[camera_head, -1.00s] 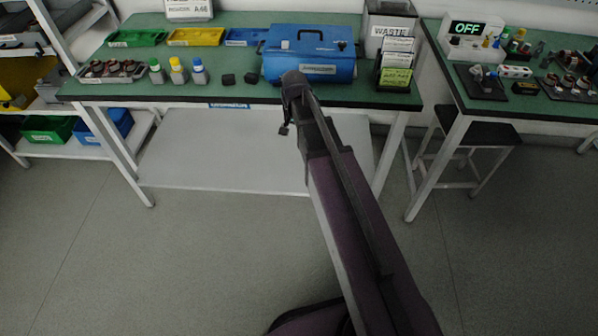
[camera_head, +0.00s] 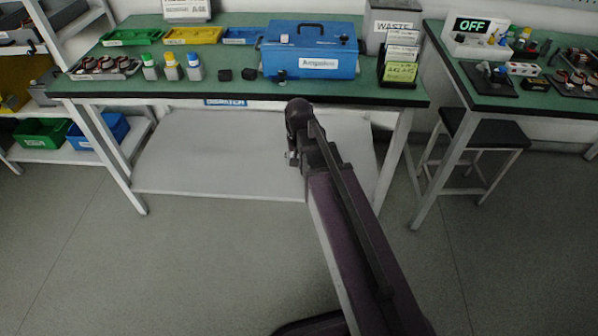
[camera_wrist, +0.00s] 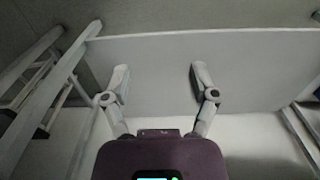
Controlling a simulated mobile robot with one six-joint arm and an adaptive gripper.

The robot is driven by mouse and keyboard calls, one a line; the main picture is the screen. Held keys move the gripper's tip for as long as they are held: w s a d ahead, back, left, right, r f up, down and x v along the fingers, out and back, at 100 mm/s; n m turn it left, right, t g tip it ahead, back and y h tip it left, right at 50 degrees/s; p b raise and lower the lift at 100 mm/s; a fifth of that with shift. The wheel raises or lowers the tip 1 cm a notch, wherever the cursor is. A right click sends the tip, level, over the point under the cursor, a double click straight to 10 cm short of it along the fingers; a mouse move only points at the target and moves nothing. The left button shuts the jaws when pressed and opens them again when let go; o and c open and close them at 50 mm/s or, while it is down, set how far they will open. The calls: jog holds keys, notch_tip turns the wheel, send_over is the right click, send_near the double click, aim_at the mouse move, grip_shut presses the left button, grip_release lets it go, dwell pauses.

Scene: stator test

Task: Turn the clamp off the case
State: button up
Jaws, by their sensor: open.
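The blue case (camera_head: 318,50) stands shut on the green-topped bench, with a black handle on its lid and a pale label on its front. A small dark fitting (camera_head: 281,76), which may be the clamp, sits low on the left of its front face. My gripper (camera_wrist: 158,80) is open and empty in the wrist view, its two fingers spread apart below the bench top. In the head view my arm's end is in front of the bench edge, apart from the case. The case is not in the wrist view.
Three small bottles (camera_head: 171,68), black blocks (camera_head: 236,74) and a tray of parts (camera_head: 105,67) stand left of the case. A waste bin (camera_head: 391,22) and card rack (camera_head: 400,65) stand right. A lower shelf (camera_head: 240,150) lies under the bench.

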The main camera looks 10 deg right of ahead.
jog(key=shift+s+f+b, duration=0.5)
jog(key=shift+f+b, duration=0.05)
jog(key=shift+f, duration=0.25)
jog(key=s+n, duration=0.4)
jog(key=s, duration=0.5)
notch_tip(320, 180, up, 25)
jog(key=w+p, duration=0.1)
jog(key=p, duration=2.4)
jog(key=shift+r, duration=0.2)
jog(key=shift+a, duration=0.1)
